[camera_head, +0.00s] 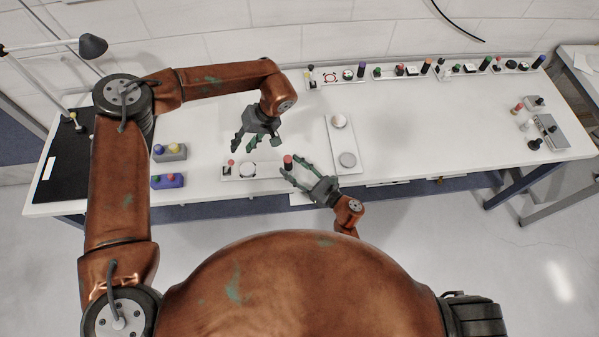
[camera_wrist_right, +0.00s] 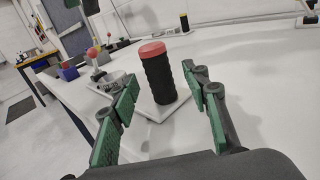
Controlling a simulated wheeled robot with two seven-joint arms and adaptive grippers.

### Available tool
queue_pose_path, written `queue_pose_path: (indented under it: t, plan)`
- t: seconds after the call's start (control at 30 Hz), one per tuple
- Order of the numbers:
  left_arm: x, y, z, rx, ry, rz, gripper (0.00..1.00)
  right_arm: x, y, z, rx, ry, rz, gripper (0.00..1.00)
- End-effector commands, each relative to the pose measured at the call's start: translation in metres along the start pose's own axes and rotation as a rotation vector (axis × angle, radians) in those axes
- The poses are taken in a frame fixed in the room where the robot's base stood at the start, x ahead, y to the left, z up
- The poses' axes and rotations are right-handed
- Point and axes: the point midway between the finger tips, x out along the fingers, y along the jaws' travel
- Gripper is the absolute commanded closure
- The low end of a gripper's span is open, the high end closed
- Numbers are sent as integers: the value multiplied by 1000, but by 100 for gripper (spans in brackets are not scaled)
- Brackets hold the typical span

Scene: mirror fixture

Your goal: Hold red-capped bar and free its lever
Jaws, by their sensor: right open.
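A black ribbed bar with a red cap (camera_head: 288,162) stands upright at the right end of a small white plate (camera_head: 261,176) near the table's front edge. It shows large in the right wrist view (camera_wrist_right: 158,76). A small lever with a red knob (camera_head: 231,163) is at the plate's left end, beside a round light disc (camera_head: 248,168); the lever also shows in the right wrist view (camera_wrist_right: 92,53). My right gripper (camera_head: 294,173) is open, its green-padded fingers on either side of the bar, apart from it. My left gripper (camera_head: 245,143) is open and empty above the table, behind the plate.
A white tray with two round discs (camera_head: 343,140) lies right of the plate. Grey and blue blocks with coloured knobs (camera_head: 168,152) are at the left. Similar plates with bars (camera_head: 398,71) line the back edge. The table's middle right is clear.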

Motion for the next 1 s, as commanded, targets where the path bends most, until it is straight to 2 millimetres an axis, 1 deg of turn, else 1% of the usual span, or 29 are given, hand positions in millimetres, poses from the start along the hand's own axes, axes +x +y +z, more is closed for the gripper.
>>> queue_pose_path:
  t: [0.1,0.37,0.9,1.0]
  plan:
    - [0,0,0,0,0,0,71,6,0,0,1,0,0,57]
    - [0,0,0,0,0,0,71,6,0,0,1,1,0,57]
    - [0,0,0,0,0,0,71,6,0,0,0,1,0,94]
    - [0,0,0,0,0,0,71,6,0,0,0,1,0,100]
